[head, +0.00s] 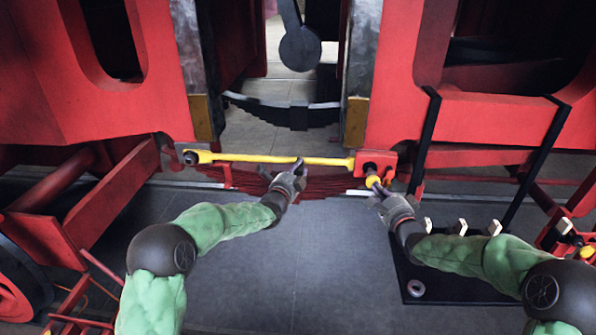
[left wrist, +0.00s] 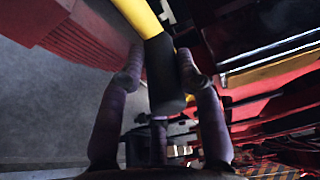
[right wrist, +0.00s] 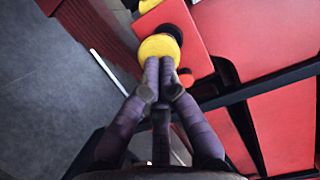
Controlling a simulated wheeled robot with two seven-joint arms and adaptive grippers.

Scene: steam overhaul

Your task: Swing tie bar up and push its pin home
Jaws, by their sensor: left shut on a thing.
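The yellow tie bar (head: 250,158) spans nearly level between the two red frames, from a dark pivot at its left end to a red bracket (head: 378,160) at its right. My left gripper (head: 292,172) is shut on a dark part of the bar, which shows between its fingers in the left wrist view (left wrist: 165,85). The pin's round yellow knob (head: 373,181) stands out in front of the bracket; it also shows in the right wrist view (right wrist: 160,47). My right gripper (right wrist: 158,65) has its fingers together, tips at the knob's face. The pin's shaft is hidden.
A dark mat (head: 450,283) with several pale-topped pieces and a ring (head: 415,288) lies under my right arm. Black straps hang over the right frame. Red slatted parts (head: 325,183) sit below the bar. The grey floor (head: 290,265) between my arms is clear.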

